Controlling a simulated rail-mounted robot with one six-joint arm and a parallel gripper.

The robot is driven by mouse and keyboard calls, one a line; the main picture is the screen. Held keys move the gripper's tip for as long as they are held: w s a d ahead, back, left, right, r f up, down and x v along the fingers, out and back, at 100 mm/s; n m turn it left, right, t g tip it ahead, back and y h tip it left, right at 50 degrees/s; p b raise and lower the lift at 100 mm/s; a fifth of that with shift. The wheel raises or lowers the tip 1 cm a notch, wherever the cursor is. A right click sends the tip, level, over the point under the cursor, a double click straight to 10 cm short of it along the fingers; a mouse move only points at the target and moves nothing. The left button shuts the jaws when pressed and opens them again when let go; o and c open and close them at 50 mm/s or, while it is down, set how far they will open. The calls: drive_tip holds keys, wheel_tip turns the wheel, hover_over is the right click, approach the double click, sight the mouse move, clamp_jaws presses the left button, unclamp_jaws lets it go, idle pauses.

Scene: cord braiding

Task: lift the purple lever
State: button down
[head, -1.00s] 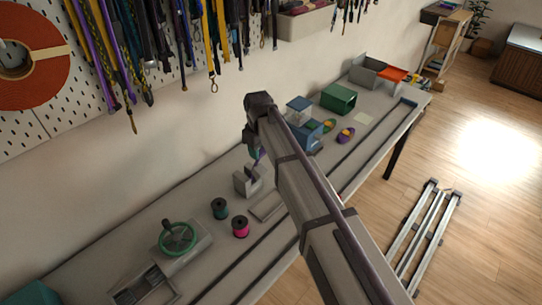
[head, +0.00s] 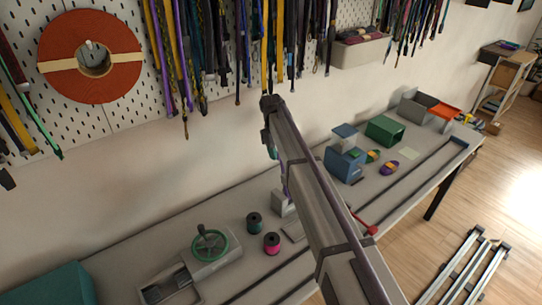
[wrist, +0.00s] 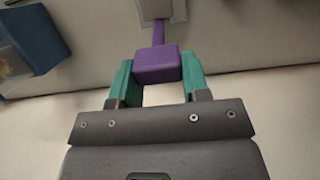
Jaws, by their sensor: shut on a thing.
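The purple lever (wrist: 157,67) shows in the wrist view as a block-shaped handle on a thin stem. The stem runs up the picture to a grey housing (wrist: 162,9). My gripper (wrist: 160,76) has its two teal fingers on either side of the handle and is shut on it. In the head view, my gripper (head: 272,151) is small and partly hidden by my arm, above a grey housing (head: 282,203).
Green and pink spools (head: 272,243) and a green handwheel (head: 209,243) stand left of the housing on the bench. A blue box (head: 344,164) and a green box (head: 385,131) stand to the right. Cords (head: 182,60) hang on the wall behind.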

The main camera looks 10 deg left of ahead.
drive_tip(key=shift+s+f, duration=0.1)
drive_tip(key=c, duration=0.6)
unclamp_jaws()
drive_tip(key=p+v, duration=1)
drive_tip(key=v, duration=0.1)
drive_tip(key=shift+p, duration=0.3)
drive_tip(key=shift+f, duration=0.1)
